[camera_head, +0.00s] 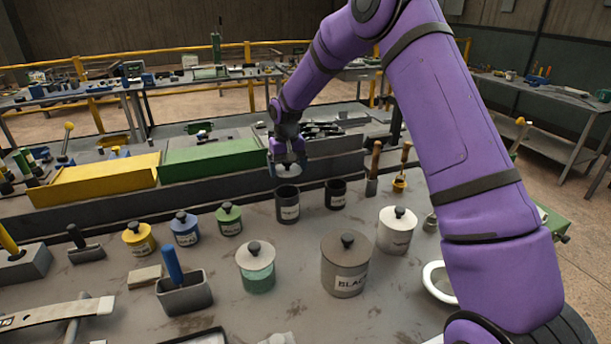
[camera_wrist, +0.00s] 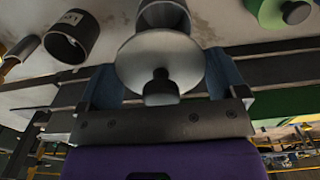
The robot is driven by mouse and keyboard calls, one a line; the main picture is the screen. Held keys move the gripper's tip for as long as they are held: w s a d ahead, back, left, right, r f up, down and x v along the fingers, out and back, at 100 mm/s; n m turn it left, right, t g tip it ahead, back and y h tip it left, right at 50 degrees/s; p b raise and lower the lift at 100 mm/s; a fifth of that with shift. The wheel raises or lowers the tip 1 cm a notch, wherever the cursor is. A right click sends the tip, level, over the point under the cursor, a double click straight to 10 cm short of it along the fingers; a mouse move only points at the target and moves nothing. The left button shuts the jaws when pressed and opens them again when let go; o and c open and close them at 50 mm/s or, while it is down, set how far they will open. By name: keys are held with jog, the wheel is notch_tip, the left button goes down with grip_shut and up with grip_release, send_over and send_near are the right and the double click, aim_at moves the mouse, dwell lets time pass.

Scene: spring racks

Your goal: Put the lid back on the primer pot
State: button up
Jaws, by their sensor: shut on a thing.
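My gripper (camera_head: 287,158) is shut on a pale grey lid with a dark knob (camera_head: 288,170). In the wrist view the lid (camera_wrist: 160,60) sits between the two blue-grey fingers (camera_wrist: 162,88), knob towards the camera. Two dark grey pots stand open on the bench: a left one (camera_head: 287,208) and a right one (camera_head: 336,196). Their labels are too small to read, so I cannot tell which is the primer pot. The lid is above and behind the left pot, apart from it in the head view. In the wrist view the lid partly hides that pot (camera_wrist: 165,14); the right pot (camera_wrist: 72,42) shows its open mouth.
Lidded pots stand nearby: green (camera_head: 229,221), blue (camera_head: 185,231), yellow (camera_head: 139,241), a large one marked BLACK (camera_head: 345,270) and a white one (camera_head: 397,232). Brushes stand to the right. A green bin (camera_head: 208,158) and yellow bin (camera_head: 97,181) lie behind, left of the gripper.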

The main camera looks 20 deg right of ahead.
jog(key=shift+w+a+f, duration=0.1)
jog(key=shift+a, duration=0.15)
notch_tip(320, 180, down, 6)
dwell(0.6)
jog(key=shift+f, duration=0.15)
dwell(2.0)
jog(key=o, duration=0.6)
jog(key=shift+r, duration=3.5)
